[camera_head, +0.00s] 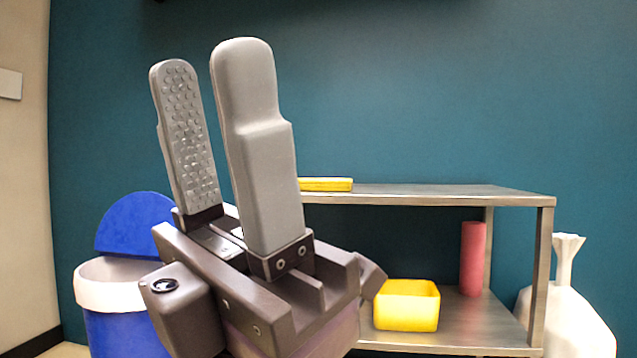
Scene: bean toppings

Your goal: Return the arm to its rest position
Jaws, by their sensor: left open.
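My left gripper (208,72) fills the left middle of the head view, close to the camera. Its two grey fingers point upward and stand apart, with nothing between them. The left finger shows a dimpled inner pad. The gripper body hides part of the shelf and the bin behind it. My right gripper is not in view.
A metal shelf unit (420,192) stands behind, with a yellow item (326,184) on top. Its lower shelf holds a yellow container (407,306) and a red cylinder (472,258). A blue bin (122,333) stands left; a white bag (568,315) sits right. The teal wall is bare.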

